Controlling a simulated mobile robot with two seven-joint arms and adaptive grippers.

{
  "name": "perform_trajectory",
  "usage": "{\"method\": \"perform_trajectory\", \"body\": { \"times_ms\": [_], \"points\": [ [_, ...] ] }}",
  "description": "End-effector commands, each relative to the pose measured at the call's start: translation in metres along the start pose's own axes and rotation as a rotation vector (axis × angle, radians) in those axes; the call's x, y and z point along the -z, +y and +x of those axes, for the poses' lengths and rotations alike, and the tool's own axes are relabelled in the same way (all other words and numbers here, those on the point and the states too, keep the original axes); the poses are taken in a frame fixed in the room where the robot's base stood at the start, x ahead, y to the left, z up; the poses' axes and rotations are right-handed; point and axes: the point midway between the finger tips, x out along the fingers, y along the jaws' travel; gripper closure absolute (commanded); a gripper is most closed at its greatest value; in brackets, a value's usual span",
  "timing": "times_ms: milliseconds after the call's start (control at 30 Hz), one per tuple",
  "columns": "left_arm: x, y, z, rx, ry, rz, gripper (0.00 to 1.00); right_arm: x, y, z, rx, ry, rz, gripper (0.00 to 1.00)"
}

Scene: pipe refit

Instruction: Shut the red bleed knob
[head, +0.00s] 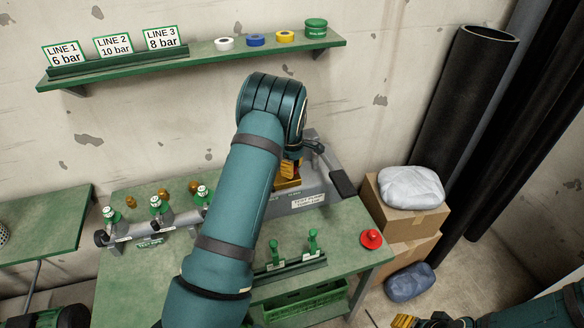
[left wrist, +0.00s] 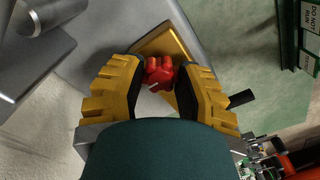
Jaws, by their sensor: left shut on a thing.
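The red bleed knob (left wrist: 158,74) is a lobed red knob in front of a brass-coloured block (left wrist: 168,42) in the left wrist view. My left gripper (left wrist: 160,82) has its yellow fingers on both sides of the knob and is shut on it. In the head view my left gripper (head: 288,177) is at the grey test pump (head: 318,183) at the back of the bench, and my arm and gripper hide the knob there. My right gripper (head: 405,321) shows only partly at the bottom edge, so its opening cannot be judged.
The green bench (head: 348,230) carries valves with green tags at the left, a rack with green-handled pieces (head: 290,266) in front and a red mushroom-shaped button (head: 371,239) at the right corner. A wall shelf (head: 200,62) hangs above. Cardboard boxes (head: 400,215) and dark pipes (head: 460,110) stand right.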

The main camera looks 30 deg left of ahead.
Motion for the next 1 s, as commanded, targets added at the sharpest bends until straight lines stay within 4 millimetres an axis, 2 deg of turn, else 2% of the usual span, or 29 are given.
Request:
{"method": "perform_trajectory", "body": {
  "times_ms": [33,67,100,433,567,1000],
  "points": [
    [0.000,-0.001,0.001,0.003,0.000,0.000,1.00,0.000,0.000,0.000,0.000,0.000,0.000,0.53],
    [0.000,-0.001,0.001,0.003,0.000,0.000,0.56,0.000,0.000,0.000,0.000,0.000,0.000,0.53],
    [0.000,-0.001,0.001,0.003,0.000,0.001,0.42,0.000,0.000,0.000,0.000,0.000,0.000,0.53],
    [0.000,0.000,-0.001,0.001,0.000,0.001,0.42,0.000,0.000,0.000,0.000,0.000,0.000,0.53],
    [0.000,0.000,-0.010,-0.002,0.001,0.002,0.42,0.000,0.000,0.000,0.000,0.000,0.000,0.53],
    [0.000,0.000,-0.093,-0.001,-0.001,0.001,0.42,0.000,0.000,0.000,0.000,0.000,0.000,0.53]
  ]
}}
